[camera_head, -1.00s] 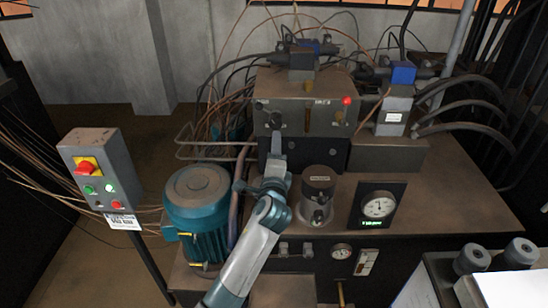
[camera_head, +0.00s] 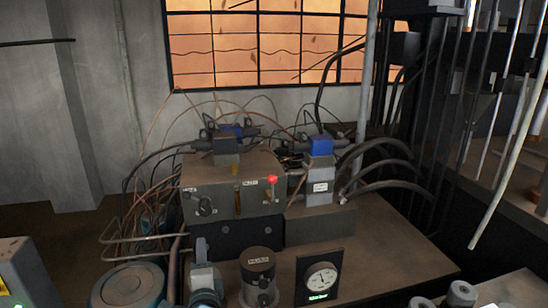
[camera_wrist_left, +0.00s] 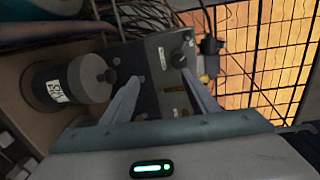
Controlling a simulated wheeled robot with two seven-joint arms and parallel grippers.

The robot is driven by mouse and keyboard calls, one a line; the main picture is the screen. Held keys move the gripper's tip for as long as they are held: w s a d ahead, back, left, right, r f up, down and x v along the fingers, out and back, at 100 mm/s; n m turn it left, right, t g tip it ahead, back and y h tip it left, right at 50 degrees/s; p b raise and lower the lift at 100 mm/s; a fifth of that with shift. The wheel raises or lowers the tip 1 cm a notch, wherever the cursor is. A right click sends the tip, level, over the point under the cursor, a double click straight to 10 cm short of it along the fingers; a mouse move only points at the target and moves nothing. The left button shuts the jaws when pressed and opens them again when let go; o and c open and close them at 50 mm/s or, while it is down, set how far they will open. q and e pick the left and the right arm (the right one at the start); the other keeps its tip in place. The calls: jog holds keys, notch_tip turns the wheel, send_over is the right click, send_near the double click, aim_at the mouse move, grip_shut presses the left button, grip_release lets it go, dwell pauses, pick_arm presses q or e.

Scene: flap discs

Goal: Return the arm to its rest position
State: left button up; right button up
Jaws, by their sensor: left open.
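My left gripper (camera_head: 201,246) is at the bottom of the head view, in front of the dark lower block under the grey control box (camera_head: 225,172). In the left wrist view my left gripper (camera_wrist_left: 163,95) shows two separated fingers with nothing between them. The box face, with a dark rotary knob (camera_wrist_left: 182,50), lies beyond the fingers. In the head view the knob (camera_head: 206,206) is at the box's left and a red lamp (camera_head: 272,180) at its upper right. My right gripper is not in view.
A dark cylinder (camera_head: 258,275) and a pressure gauge (camera_head: 322,277) stand right of my left gripper. A teal motor (camera_head: 128,285) is at its left. Blue-topped valves (camera_head: 320,147), hoses and cables crowd the back. The right bench top (camera_head: 390,240) has some free room.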

pick_arm(q)
jog(key=s+a+f+n+g+h, duration=0.1)
jog(key=s+f+n+g, duration=0.2)
jog(key=s+f, duration=0.55)
jog(key=s+a+f+n+g+h, duration=0.1)
jog(key=s+f+n+g, duration=0.4)
jog(key=s, duration=0.7)
jog(key=s+f+n+g+h, duration=0.1)
jog(key=s+f+n, duration=0.1)
jog(key=s+f, duration=0.7)
jog(key=s+d+n+g+h, duration=0.2)
jog(key=s+n+g, duration=0.15)
jog(key=s, duration=1.15)
notch_tip(320, 180, down, 29)
jog(key=s+g, duration=0.1)
jog(key=g, duration=0.1)
jog(key=s+a+f, duration=0.1)
jog(key=s+f, duration=0.8)
jog(key=s+a+f, duration=0.2)
jog(key=s+f, duration=0.7)
jog(key=shift+a+f+m+g+b, duration=0.15)
jog(key=shift+a+m+g+b, duration=0.1)
jog(key=shift+m+g+b, duration=0.15)
jog(key=shift+s, duration=0.1)
jog(key=shift+c, duration=0.2)
